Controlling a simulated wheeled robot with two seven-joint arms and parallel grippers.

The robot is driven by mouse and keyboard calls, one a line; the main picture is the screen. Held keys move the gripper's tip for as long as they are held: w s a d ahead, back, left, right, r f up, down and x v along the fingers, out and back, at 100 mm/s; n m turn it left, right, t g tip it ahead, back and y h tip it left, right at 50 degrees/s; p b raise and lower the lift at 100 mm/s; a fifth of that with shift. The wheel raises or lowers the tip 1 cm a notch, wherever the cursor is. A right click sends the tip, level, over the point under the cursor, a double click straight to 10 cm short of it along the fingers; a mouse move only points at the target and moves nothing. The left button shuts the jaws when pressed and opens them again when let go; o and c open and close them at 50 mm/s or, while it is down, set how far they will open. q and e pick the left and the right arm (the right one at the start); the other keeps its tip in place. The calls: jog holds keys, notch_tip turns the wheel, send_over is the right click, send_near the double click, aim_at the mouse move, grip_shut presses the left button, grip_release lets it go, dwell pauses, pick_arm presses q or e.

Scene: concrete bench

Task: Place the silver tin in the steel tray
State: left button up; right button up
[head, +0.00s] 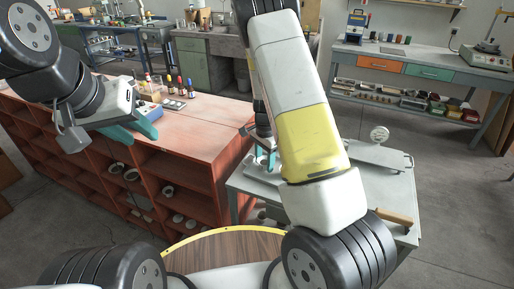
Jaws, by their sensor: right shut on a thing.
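My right gripper (264,157) has teal fingers and points down over the left part of a grey metal cart. It is shut on a small pale, silvery thing, which I take to be the silver tin; my own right arm and the fingers hide most of it. A flat pale-grey metal piece (388,157) on the cart's far right may be the steel tray; my arm covers part of that area, so I cannot be certain. My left gripper (133,129) is open and empty, above the front edge of the reddish wooden shelf unit, away from the cart.
The reddish shelf unit (205,135) bears several small bottles and a tan container (151,90). Grey floor lies open at the right.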

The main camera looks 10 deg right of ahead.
jog(key=shift+f, duration=0.1)
jog(key=o, duration=1.3)
jog(key=shift+o, duration=0.2)
notch_tip(320, 180, up, 12)
notch_tip(320, 180, up, 8)
jog(key=n+t+y, duration=0.1)
jog(key=n+y, duration=0.1)
send_over(264, 163)
jog(key=s, duration=0.4)
jog(key=s+r+n+t, duration=0.2)
jog(key=s+r+n, duration=0.3)
jog(key=s, duration=0.5)
jog(key=s+a+r+n+t, duration=0.1)
jog(key=s+r+n+t, duration=0.2)
jog(key=s+r+n, duration=0.2)
jog(key=s+r, duration=0.3)
jog(key=s, duration=0.2)
jog(key=shift+s+a+r+n, duration=0.25)
jog(key=shift+s+a+n, duration=0.05)
jog(key=shift+n, duration=0.1)
